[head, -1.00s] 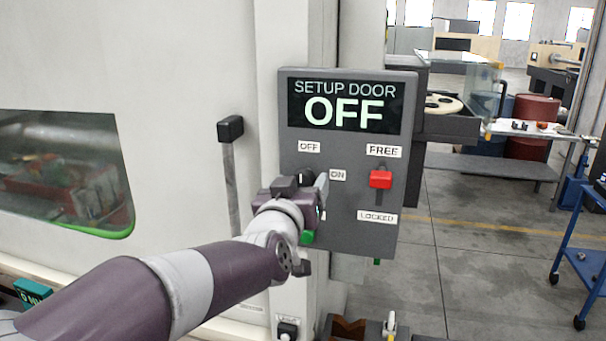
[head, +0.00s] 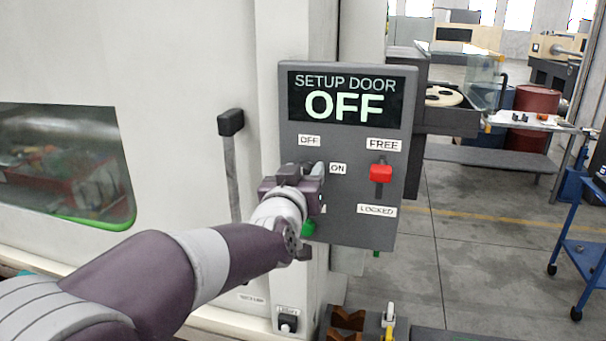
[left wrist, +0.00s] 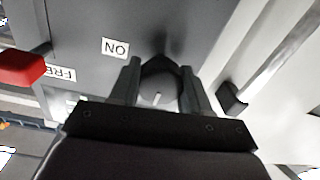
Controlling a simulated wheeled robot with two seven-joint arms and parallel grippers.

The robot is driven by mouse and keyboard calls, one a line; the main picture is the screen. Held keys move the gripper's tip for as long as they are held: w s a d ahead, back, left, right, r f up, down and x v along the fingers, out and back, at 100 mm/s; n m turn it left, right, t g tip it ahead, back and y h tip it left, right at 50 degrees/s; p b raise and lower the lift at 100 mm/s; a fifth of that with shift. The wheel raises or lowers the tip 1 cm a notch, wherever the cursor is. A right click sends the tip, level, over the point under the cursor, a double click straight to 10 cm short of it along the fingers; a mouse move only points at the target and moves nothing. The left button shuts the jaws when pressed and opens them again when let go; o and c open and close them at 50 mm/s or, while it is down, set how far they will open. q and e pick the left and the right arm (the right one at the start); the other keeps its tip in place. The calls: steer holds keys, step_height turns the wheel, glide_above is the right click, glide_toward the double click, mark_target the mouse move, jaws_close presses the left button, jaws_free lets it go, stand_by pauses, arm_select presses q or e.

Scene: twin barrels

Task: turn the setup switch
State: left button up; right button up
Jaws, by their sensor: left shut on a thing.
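The grey control panel (head: 345,228) stands upright on the machine, and its display (head: 346,98) reads "SETUP DOOR OFF". My left gripper (head: 306,172) reaches the panel's left half, between the "OFF" label (head: 309,141) and the "ON" label (head: 338,169). In the left wrist view my left gripper (left wrist: 160,88) has one finger on each side of the dark round setup switch (left wrist: 160,85), which carries a pale mark. It is shut on this switch. In the head view the gripper hides most of the switch. My right gripper is not in view.
A red slider (head: 381,173) sits between the "FREE" and "LOCKED" labels, right of my gripper. A green button (head: 308,228) is partly hidden below my gripper. A black-topped lever (head: 231,123) stands to the left.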

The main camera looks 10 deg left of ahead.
arm_select(q)
steer(key=m, duration=0.4)
steer(key=shift+m, duration=0.3)
steer(key=m, duration=0.9)
steer(key=shift+p, duration=0.4)
steer(key=shift+f+m, duration=0.1)
steer(key=shift+m, duration=1.9)
steer(key=shift+h, duration=0.3)
steer(key=o, duration=1.1)
steer(key=shift+d, duration=0.1)
steer(key=shift+c, duration=0.2)
